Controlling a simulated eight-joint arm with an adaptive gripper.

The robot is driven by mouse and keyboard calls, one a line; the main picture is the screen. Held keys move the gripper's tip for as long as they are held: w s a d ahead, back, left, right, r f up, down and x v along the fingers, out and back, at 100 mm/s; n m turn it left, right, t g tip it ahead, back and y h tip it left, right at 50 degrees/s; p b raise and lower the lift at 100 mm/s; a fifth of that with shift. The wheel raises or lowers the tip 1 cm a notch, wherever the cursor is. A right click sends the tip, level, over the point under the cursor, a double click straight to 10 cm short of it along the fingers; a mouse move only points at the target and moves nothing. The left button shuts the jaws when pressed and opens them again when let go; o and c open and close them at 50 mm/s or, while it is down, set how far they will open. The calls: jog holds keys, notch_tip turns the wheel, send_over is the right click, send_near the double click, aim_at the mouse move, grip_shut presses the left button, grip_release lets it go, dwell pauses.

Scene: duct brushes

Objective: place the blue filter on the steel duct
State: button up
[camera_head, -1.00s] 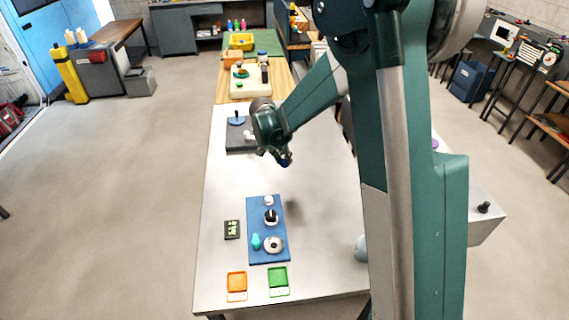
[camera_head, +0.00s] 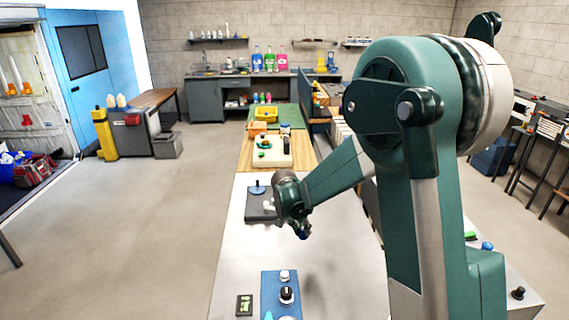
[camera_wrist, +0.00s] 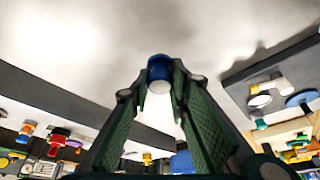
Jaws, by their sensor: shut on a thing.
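The blue filter (camera_wrist: 158,68) is a small blue piece with a pale underside, between my fingertips in the wrist view. My gripper (camera_wrist: 160,86) is shut on it. In the head view my gripper (camera_head: 301,229) is above the metal table, just right of and nearer than a dark board, and the filter (camera_head: 303,235) shows as a small blue spot at its tip. The filter is clear of the things on the table. I cannot tell which thing is the steel duct.
The dark board (camera_head: 252,207) carries a blue disc with a post (camera_head: 257,188) and a white fitting. A blue mat (camera_head: 268,292) nearer the front holds a white piece (camera_head: 285,275) and a black-topped piece (camera_head: 287,295). The metal tabletop (camera_head: 235,258) between them is bare.

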jog(key=shift+d+f, duration=0.1)
jog(key=shift+d, duration=0.05)
jog(key=shift+s+d+f+n, duration=0.3)
jog(key=shift+d+f+n, duration=0.1)
jog(key=shift+d+n, duration=0.35)
jog(key=shift+s+d+f+n+t+y, duration=0.25)
jog(key=shift+s+d+f+n+y, duration=0.35)
jog(key=shift+d+n, duration=0.7)
jog(key=shift+s+d+f+n+t+y, duration=0.2)
jog(key=shift+s+d+f+n+y, duration=0.35)
jog(key=shift+d+n, duration=0.8)
jog(key=shift+s+d+f+n+t+y, duration=0.25)
jog(key=shift+s+d+f+n+y, duration=0.35)
jog(key=shift+d+n, duration=0.7)
jog(key=shift+s+d, duration=0.1)
jog(key=shift+d, duration=0.1)
